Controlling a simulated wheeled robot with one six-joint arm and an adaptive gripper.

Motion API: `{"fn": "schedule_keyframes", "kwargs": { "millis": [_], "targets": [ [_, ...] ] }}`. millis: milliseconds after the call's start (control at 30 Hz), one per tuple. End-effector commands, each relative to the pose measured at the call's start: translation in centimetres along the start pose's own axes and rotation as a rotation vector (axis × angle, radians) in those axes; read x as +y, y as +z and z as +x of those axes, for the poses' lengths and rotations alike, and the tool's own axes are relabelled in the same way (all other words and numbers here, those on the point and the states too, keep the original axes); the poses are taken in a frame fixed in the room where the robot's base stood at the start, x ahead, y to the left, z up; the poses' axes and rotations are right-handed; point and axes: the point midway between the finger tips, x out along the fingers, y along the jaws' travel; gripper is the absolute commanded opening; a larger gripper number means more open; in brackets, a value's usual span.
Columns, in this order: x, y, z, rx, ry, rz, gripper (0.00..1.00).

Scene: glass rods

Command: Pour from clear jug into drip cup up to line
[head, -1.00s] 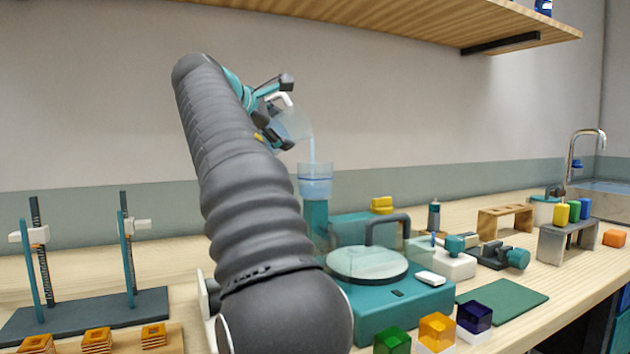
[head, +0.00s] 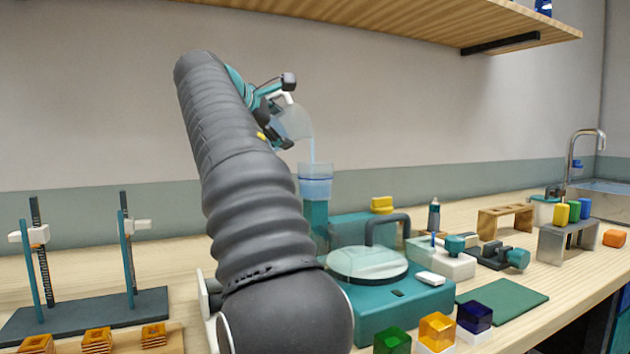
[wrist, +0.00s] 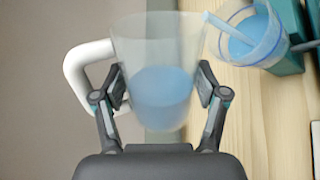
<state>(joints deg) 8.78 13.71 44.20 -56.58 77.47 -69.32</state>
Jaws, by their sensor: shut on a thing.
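The clear jug (wrist: 160,85) is in my gripper (wrist: 163,90), whose fingers press on both sides of it in the wrist view. Its white handle (wrist: 82,75) is on the left. The jug holds light blue liquid. In the head view the jug (head: 293,122) is tilted to the right, and a thin stream (head: 312,148) falls from its lip into the drip cup (head: 316,170). The drip cup is clear, has a blue line around it and stands on a teal column. It also shows in the wrist view (wrist: 273,48), with blue liquid inside. My arm partly hides the gripper (head: 272,115).
A teal machine (head: 375,310) with a glass lid and dark handle stands below the cup. Stands with clamps (head: 85,315) are at left. Coloured cubes (head: 437,330) sit in front, and a green mat (head: 505,300) lies to the right. A wooden shelf (head: 400,22) hangs above.

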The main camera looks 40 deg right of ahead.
Motion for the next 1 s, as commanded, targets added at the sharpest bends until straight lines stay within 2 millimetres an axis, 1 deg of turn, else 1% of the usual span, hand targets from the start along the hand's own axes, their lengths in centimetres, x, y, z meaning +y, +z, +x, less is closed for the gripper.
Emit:
{"fn": "schedule_keyframes", "kwargs": {
  "millis": [233,433,1000],
  "targets": [
    [0.06,0.09,-0.04,0.001,0.001,0.005,0.22],
    [0.25,0.34,-0.11,0.016,0.002,0.044,0.22],
    [0.23,0.29,-0.12,0.017,0.001,0.042,0.22]
  ]
}}
